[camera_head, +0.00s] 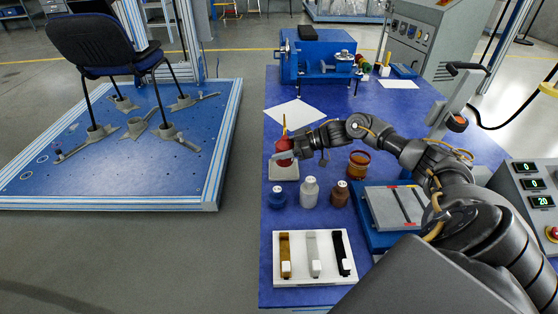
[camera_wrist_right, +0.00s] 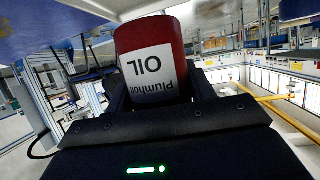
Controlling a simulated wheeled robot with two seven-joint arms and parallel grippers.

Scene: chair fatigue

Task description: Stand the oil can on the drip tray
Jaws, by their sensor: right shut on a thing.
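The oil can (camera_head: 284,147) is red with a thin yellow spout pointing up, and looks upright. In the right wrist view the can (camera_wrist_right: 152,55) shows its white OIL label, upside down in the picture, between the fingers. My right gripper (camera_head: 287,156) is shut on the can from the right side. A pale square tray (camera_head: 284,175), which looks like the drip tray, lies directly under the can on the blue table. I cannot tell whether the can's base touches the tray. My left gripper is not in view.
A blue jar (camera_head: 278,197), a white bottle (camera_head: 310,192) and a brown bottle (camera_head: 340,194) stand just in front of the tray. An amber jar (camera_head: 358,165) is to the right. A white holder (camera_head: 314,275) lies nearer, and a paper sheet (camera_head: 296,113) lies behind.

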